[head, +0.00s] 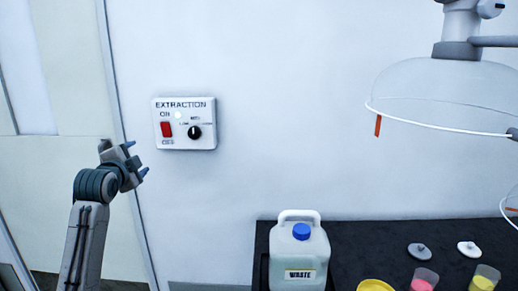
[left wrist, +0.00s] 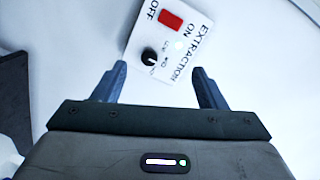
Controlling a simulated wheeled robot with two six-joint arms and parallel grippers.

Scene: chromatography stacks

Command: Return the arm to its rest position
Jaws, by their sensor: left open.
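My left gripper (head: 137,160) is raised on the left side of the head view, in front of the wall and just left of the extraction control box. Its two blue-grey fingers are apart with nothing between them. In the left wrist view the gripper (left wrist: 160,88) is open and faces the extraction box (left wrist: 170,45), apart from it as far as I can tell. The box (head: 185,138) is white, with a red switch (head: 166,129), a black knob (head: 195,132) and a small pale light near ON. My right gripper is not in view.
A dark bench (head: 345,233) runs along the lower right. On it stand a white waste jug (head: 300,260) with a blue cap, a yellow dish (head: 375,286), several small cups and two knobbed lids. A clear extraction hood (head: 440,90) hangs at upper right. The wall between is clear.

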